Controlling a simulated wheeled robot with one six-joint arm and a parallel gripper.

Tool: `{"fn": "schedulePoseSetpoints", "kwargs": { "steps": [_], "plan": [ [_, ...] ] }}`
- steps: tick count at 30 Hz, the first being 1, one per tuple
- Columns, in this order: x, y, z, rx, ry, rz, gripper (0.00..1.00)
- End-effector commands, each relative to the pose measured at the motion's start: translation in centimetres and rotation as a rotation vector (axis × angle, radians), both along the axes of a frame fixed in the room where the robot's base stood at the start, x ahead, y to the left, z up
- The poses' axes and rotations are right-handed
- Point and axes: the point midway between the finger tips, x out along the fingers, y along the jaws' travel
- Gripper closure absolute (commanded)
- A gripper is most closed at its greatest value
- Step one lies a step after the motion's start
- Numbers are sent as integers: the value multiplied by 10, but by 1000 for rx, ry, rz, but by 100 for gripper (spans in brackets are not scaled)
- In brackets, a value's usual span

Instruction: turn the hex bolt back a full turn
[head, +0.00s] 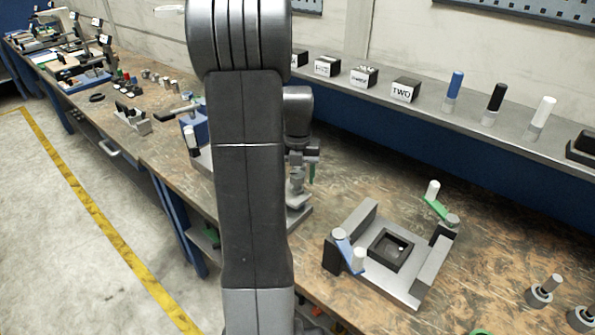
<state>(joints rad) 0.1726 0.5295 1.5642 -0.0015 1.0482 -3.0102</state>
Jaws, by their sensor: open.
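My arm crosses the middle of the head view and hides much of the bench behind it. My gripper (301,160) shows just right of the arm, pointing down, small and partly hidden, with its jaws open. Below it stands a grey upright fixture (297,201) on a flat grey base. The hex bolt cannot be clearly made out; it may be at the top of this fixture, under the gripper. Whether the jaws are around it or above it, I cannot tell.
A grey fixture (424,273) with blue and green levers stands to the right. Grey knobbed pieces (543,291) stand at the far right. Labelled black blocks (405,90) and a blue-handled piece (454,86) line the back shelf. The bench (500,215) between them is clear.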

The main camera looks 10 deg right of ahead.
Motion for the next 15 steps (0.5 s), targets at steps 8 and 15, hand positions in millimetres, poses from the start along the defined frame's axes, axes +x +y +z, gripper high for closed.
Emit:
{"fn": "schedulePoseSetpoints", "kwargs": {
  "steps": [8,15],
  "plan": [
    [1,0,33,-1,-7,0,42],
    [1,0,89,-1,-7,0,42]
  ]
}}
